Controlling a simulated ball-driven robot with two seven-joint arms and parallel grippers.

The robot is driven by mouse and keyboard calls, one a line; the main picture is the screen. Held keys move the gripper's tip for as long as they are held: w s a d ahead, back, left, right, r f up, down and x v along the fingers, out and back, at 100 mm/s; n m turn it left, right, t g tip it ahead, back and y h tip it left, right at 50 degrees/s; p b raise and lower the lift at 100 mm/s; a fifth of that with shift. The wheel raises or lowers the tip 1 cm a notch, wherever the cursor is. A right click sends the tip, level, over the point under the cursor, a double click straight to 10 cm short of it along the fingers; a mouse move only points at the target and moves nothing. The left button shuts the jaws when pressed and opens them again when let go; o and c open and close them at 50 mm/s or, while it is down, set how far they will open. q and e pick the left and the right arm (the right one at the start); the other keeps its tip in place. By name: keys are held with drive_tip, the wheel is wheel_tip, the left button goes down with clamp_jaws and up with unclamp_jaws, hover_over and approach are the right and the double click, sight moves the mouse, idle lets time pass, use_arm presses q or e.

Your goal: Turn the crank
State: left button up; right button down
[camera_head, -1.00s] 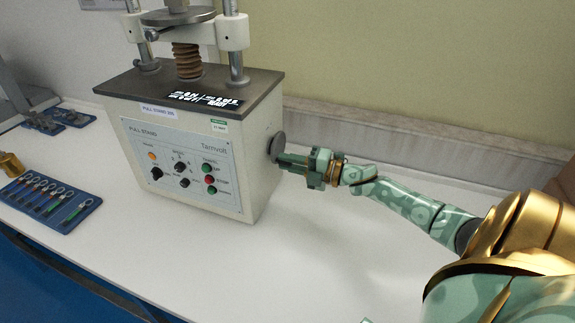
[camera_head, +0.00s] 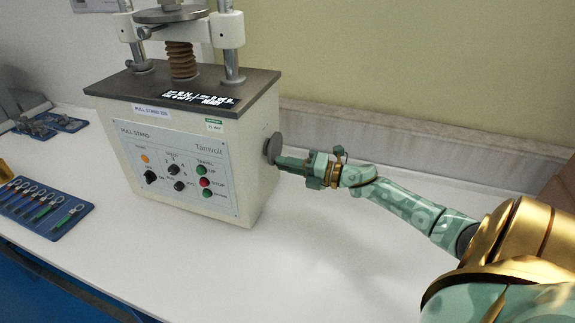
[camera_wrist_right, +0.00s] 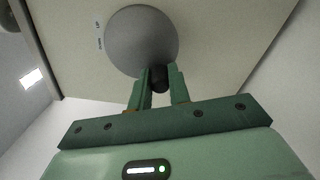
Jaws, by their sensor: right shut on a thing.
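The crank is a round grey disc (camera_head: 272,148) on the right side of the white pull stand (camera_head: 262,190). In the right wrist view the disc (camera_wrist_right: 140,40) fills the upper middle. A short black handle (camera_wrist_right: 158,78) sticks out near its lower edge. My right gripper (camera_head: 282,162) reaches the crank from the right. In the wrist view its green fingers (camera_wrist_right: 160,90) are shut on the black handle, one on each side. The handle is hidden by the fingers in the head view. My left gripper is not clearly visible.
The stand's front panel (camera_head: 178,170) carries knobs and coloured buttons. A blue tray (camera_head: 62,226) with several small tools lies at the left. The white table (camera_head: 330,260) is clear in front of and right of the stand. A wall ledge (camera_head: 420,150) runs behind.

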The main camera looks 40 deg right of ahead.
drive_tip(key=shift+f, duration=0.1)
drive_tip(key=c, duration=1.3)
unclamp_jaws()
drive_tip(key=shift+s, duration=0.15)
drive_tip(key=p+v, duration=0.2)
drive_tip(key=v, duration=1.4)
drive_tip(key=shift+d, duration=0.1)
